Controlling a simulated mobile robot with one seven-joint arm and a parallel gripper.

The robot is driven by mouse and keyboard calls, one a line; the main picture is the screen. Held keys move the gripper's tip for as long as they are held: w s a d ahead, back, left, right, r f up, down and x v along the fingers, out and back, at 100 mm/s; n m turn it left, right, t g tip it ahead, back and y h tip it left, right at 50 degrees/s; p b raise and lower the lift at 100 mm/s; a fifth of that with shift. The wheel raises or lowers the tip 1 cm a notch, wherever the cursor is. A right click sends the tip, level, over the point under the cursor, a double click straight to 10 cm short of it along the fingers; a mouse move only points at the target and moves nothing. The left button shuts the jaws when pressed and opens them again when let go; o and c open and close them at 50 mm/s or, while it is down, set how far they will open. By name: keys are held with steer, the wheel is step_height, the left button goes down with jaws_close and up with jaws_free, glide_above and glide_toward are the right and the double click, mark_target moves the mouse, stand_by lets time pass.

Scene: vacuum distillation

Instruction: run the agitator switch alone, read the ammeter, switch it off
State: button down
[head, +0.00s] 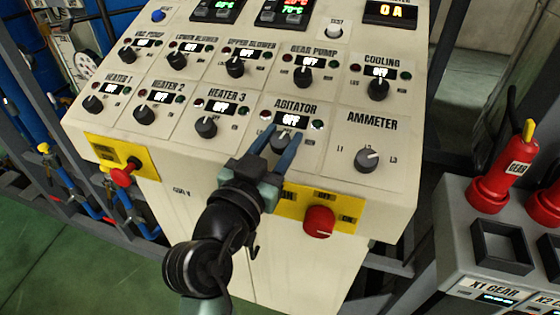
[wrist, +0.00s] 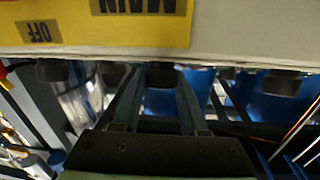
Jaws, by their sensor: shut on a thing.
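The knob is partly hidden by the fingers. In the wrist view the dark knob (wrist: 161,76) shows between the fingertips. The ammeter selector (head: 368,160) is just right of it, with positions marked L1 and L3 visible.
Other knobs, such as heater 3 (head: 206,127) and gear pump (head: 302,77), sit close around, with their displays reading OFF. A red main switch (head: 319,221) on a yellow plate is below my gripper. A grey stand (head: 455,240) with red items is at the right.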

steer(key=m+g+h+b, duration=0.1)
steer(key=b, duration=0.1)
steer(key=m+g+h+b, duration=0.1)
steer(key=m+b, duration=0.1)
steer(key=m+h+b, duration=0.1)
steer(key=h+b, duration=0.1)
steer(key=shift+w+a+f+m+g, duration=0.1)
steer(key=shift+a+f+m+g, duration=0.05)
steer(key=shift+f+m+g, duration=0.2)
steer(key=m+g+h+b, duration=0.1)
steer(key=m+g, duration=0.1)
steer(key=m+g+h+b, duration=0.1)
steer(key=m+g+b, duration=0.1)
steer(key=m+g+h+b, duration=0.1)
steer(key=m+g, duration=0.1)
steer(key=shift+r+h+b, duration=0.3)
steer(key=shift+h, duration=0.1)
steer(key=shift+c, duration=2.2)
jaws_free()
steer(key=b+v, duration=0.1)
steer(key=v, duration=1.2)
